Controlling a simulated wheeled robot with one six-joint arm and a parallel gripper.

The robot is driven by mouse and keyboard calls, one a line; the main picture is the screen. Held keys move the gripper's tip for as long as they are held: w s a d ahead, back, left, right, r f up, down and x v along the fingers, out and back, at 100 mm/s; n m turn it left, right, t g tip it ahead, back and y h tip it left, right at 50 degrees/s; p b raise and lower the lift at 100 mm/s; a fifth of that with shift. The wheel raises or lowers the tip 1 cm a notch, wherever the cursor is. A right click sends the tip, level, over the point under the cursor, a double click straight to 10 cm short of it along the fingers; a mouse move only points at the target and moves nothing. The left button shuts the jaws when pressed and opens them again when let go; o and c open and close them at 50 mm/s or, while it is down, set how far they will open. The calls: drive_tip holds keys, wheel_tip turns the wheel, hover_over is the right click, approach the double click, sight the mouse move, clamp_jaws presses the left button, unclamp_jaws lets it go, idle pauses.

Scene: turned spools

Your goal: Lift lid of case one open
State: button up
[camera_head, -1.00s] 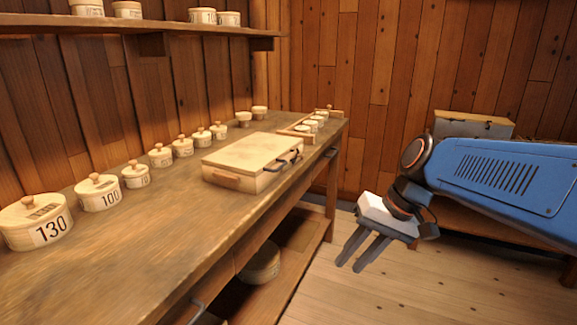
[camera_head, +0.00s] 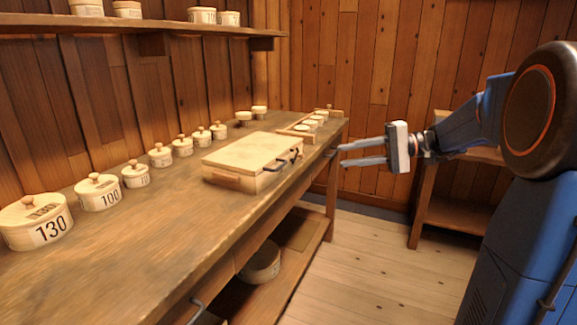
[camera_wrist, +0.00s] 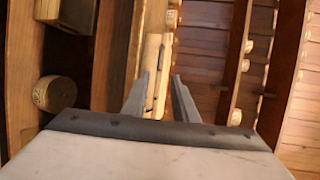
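A flat pale wooden case (camera_head: 248,166) with a dark handle and latch on its front side lies on the workbench in the head view, its lid shut. It also shows edge-on in the wrist view (camera_wrist: 150,70), beyond the fingers. My gripper (camera_head: 340,155) is to the right of the case, past the bench's front edge, with its fingers pointing left toward it. The fingers are apart with nothing between them, and they do not touch the case. In the wrist view, my gripper (camera_wrist: 164,75) has a gap between its two fingertips.
The workbench (camera_head: 130,245) carries a row of round lidded boxes, such as one marked 130 (camera_head: 36,222), along the wall. A wooden rack (camera_head: 310,126) with small tins stands behind the case. A wall shelf (camera_head: 130,27) hangs above.

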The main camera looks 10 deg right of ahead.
sight(284, 165)
drive_tip(key=x, duration=1.7)
drive_tip(key=shift+a, duration=0.2)
clamp_jaws()
idle(1.0)
